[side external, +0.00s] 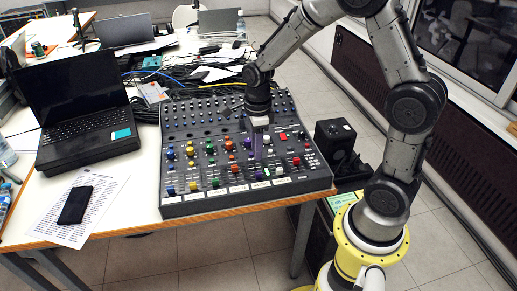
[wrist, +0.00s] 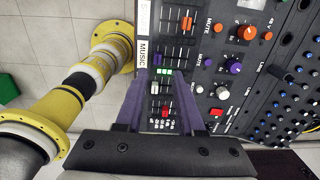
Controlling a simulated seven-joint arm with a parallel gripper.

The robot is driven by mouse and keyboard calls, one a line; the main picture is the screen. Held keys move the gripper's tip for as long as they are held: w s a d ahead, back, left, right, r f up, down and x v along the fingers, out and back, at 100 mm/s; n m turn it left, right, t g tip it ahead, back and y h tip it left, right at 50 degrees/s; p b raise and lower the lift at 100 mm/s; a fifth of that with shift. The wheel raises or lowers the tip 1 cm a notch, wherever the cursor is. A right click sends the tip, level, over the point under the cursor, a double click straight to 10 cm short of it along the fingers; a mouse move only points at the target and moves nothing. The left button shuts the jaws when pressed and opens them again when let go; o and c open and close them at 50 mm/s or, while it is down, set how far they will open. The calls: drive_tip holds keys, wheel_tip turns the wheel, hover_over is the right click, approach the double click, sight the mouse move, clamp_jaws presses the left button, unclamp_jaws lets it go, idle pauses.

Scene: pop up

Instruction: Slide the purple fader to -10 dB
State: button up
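The mixing console (side external: 185,205) lies on the table with rows of coloured knobs and faders. In the side view a small purple fader cap (side external: 266,172) shows near its front edge, left of a white cap. My gripper (side external: 259,153) points down just above this part of the console. In the wrist view my gripper (wrist: 161,80) is open, its two purplish fingers apart on either side of the fader strips. A dark purple cap (wrist: 157,60) seems to show just past the fingertips, by the MUSIC label. Whether the fingers touch it I cannot tell. The dB marks are too small to read.
A white fader (wrist: 166,89) and a red fader (wrist: 166,112) lie between the fingers, and an orange fader (wrist: 187,23) lies beyond. A laptop (side external: 80,120) and a phone (side external: 75,204) are left of the console. A black speaker (side external: 335,142) stands to the right.

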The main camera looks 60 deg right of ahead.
sight(258, 172)
drive_tip(key=shift+s+d+f, duration=0.15)
drive_tip(key=shift+s+f, duration=0.1)
drive_tip(key=shift+f, duration=0.45)
wheel_tip(258, 172, down, 7)
drive_tip(key=shift+f, duration=0.35)
drive_tip(key=shift+c, duration=0.3)
drive_tip(key=shift+r, duration=0.1)
clamp_jaws()
